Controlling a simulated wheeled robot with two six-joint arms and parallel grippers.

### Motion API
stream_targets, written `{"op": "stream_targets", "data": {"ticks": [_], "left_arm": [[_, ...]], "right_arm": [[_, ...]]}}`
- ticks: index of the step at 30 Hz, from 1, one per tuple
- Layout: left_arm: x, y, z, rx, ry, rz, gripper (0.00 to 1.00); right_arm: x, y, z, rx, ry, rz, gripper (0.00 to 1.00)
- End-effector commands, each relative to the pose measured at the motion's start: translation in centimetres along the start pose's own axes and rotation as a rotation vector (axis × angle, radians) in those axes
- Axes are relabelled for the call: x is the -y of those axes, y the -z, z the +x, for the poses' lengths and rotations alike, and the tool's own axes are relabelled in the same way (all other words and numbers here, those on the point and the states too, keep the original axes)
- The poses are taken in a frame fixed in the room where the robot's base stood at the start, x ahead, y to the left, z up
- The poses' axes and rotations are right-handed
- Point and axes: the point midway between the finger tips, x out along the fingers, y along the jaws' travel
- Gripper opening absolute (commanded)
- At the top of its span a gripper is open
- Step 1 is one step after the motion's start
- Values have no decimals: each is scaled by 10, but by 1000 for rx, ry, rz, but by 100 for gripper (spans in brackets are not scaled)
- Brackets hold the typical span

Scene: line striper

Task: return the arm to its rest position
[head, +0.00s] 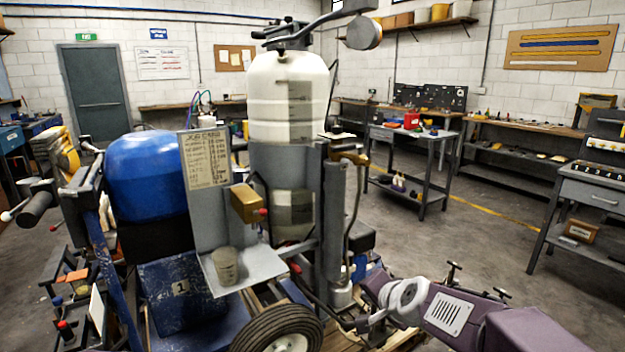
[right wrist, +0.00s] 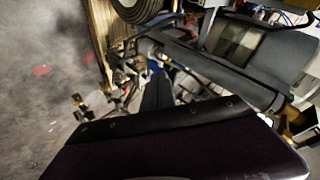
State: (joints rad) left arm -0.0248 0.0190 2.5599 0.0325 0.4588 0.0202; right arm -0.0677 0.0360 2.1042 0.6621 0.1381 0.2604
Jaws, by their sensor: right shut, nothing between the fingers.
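My right arm (head: 455,312) comes in from the lower right of the head view, purple with a pale ring-shaped joint. Its gripper (head: 362,322) is low at the right side of the line striper, close to its frame and hoses; the fingers are small and partly lost against the machine. It is shut and empty. The right wrist view is tilted, with a dark purple panel of my own arm across the bottom. The striper's wheel (right wrist: 140,8) shows at its top. My left gripper is not in view.
The line striper has a blue tank (head: 150,172), a white tank (head: 288,95), a small shelf with a cup (head: 225,266) and a tyre (head: 278,330). A grey work table (head: 415,165) and a drawer bench (head: 590,195) stand right. Floor between them is clear.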

Motion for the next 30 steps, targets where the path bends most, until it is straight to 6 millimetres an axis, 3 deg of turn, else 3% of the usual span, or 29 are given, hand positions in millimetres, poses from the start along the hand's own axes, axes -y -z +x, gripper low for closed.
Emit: {"op": "stream_targets", "data": {"ticks": [1, 6, 14, 16, 24, 27, 30], "left_arm": [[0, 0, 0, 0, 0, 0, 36], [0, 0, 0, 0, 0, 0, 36], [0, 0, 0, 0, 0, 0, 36], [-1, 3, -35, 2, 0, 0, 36], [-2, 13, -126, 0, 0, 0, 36], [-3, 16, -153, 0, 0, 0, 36], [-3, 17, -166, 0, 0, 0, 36]], "right_arm": [[-37, -23, 1, 65, -80, -79, 0], [-134, -89, -17, 292, -277, -334, 0], [-239, -158, -73, 649, -459, -701, 0], [-217, -142, -99, 678, -456, -753, 0], [-157, -103, -154, 674, -455, -747, 0], [-140, -91, -171, 673, -455, -746, 0], [-131, -86, -179, 673, -454, -745, 0]]}}
